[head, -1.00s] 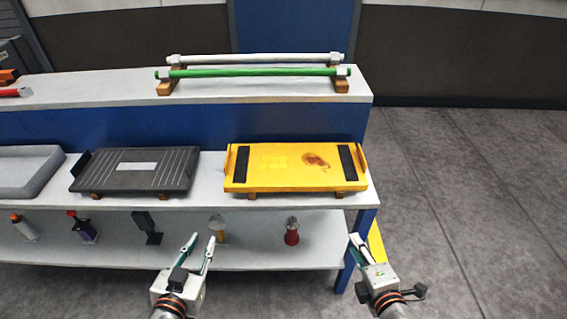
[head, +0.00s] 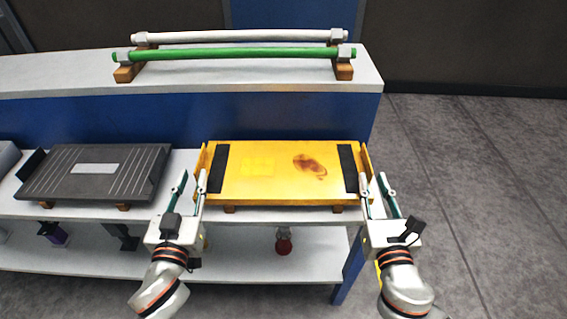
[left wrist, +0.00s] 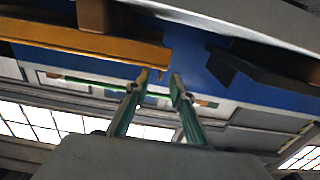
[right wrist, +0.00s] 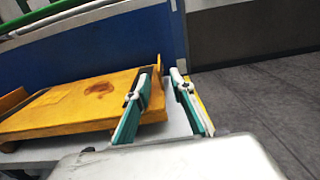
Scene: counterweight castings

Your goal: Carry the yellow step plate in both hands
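The yellow step plate (head: 270,187) lies flat on small wooden blocks on the grey-white shelf, with a black strip near each end, a brown stain and an upright handle at each end. My left gripper (head: 191,176) is open at the plate's left end, fingertips close to the left handle (head: 201,160). My right gripper (head: 373,178) is open at the right end, fingertips close to the right handle (head: 366,160). In the right wrist view that handle (right wrist: 159,72) shows between the fingers. Whether either gripper touches the plate I cannot tell. Both are empty.
A dark ribbed plate (head: 95,174) lies on the same shelf to the left, near my left gripper. A green bar (head: 230,53) and a white bar (head: 240,36) rest on the upper ledge. A red bottle (head: 283,242) stands on the lower shelf. Floor at right is clear.

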